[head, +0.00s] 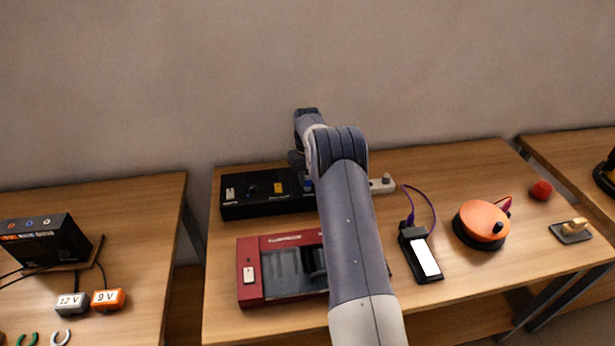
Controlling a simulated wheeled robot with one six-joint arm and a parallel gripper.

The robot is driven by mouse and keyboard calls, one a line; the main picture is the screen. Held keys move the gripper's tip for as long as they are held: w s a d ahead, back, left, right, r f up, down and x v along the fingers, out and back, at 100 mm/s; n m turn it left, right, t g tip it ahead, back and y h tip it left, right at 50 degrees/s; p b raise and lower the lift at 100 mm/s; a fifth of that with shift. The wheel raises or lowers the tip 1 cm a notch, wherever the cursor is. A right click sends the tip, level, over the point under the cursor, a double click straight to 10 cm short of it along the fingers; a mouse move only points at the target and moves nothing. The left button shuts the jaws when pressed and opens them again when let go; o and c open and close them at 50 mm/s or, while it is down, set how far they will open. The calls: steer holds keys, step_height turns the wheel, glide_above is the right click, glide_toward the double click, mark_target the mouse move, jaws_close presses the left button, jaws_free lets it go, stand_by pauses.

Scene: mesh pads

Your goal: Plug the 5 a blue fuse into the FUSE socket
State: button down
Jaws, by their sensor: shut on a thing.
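A long black box (262,208) lies at the back of the middle table, with small white, blue and yellow parts on its top. The FUSE label cannot be read at this size. My gripper (303,174) is over the right part of this box, mostly hidden behind my own arm. It is shut on a small blue piece (308,185), which looks like the blue fuse. The piece's lower end and whatever lies right under it are hidden, so I cannot tell whether it touches a socket.
A red tray-like device (248,294) lies in front of the black box. To the right are a black meter (408,262) with a white screen and purple cable, an orange round device (480,222) and a red ball (541,189). A white strip (380,186) is behind my arm.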

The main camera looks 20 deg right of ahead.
steer(key=shift+f+b, duration=0.45)
steer(key=shift+f, duration=0.4)
steer(key=c, duration=1.1)
jaws_free()
step_height(320, 180, up, 11)
steer(key=shift+f+b, duration=0.1)
steer(key=shift+b, duration=0.65)
